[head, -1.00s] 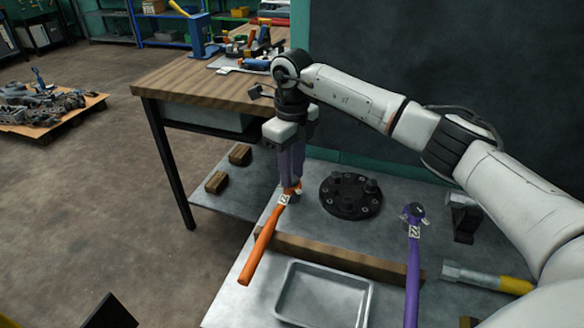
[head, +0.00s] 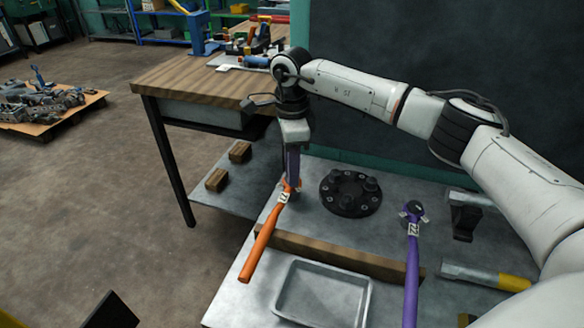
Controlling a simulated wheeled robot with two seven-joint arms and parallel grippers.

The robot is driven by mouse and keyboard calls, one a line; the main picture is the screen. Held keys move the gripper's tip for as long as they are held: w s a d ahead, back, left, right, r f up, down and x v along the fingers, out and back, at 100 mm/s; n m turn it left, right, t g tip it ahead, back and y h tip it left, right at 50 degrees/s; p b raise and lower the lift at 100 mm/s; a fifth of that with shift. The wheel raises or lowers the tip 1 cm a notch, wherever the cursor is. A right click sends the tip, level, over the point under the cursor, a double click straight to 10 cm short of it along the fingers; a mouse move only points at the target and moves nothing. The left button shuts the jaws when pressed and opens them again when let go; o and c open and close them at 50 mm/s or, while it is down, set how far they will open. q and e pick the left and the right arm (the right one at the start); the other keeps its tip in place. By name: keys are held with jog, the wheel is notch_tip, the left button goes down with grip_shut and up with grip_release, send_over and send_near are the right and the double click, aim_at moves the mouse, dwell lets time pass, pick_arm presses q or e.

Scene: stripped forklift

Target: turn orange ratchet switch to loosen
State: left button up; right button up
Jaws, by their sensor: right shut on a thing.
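The orange ratchet (head: 262,240) lies on the metal bench with its handle pointing toward the lower left and its head at the upper end. My right gripper (head: 291,182) comes down from above and is shut at the ratchet's head. Its fingers hide most of the head and the switch, so I cannot tell whether it holds the switch itself. A pale marked tag shows on the ratchet just below the fingertips. My left gripper does not show clearly; only a dark part is at the lower left edge.
A black round flange with bolts (head: 350,194) sits right of the ratchet. A purple ratchet (head: 412,262) lies farther right. A metal tray (head: 322,293) stands in front, below a wooden strip (head: 335,258). A yellow-handled tool (head: 487,276) lies at the right.

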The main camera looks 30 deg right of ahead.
jog(key=shift+n, duration=0.5)
jog(key=o, duration=1)
jog(key=shift+o, duration=0.2)
jog(key=shift+r, duration=0.1)
notch_tip(320, 180, up, 10)
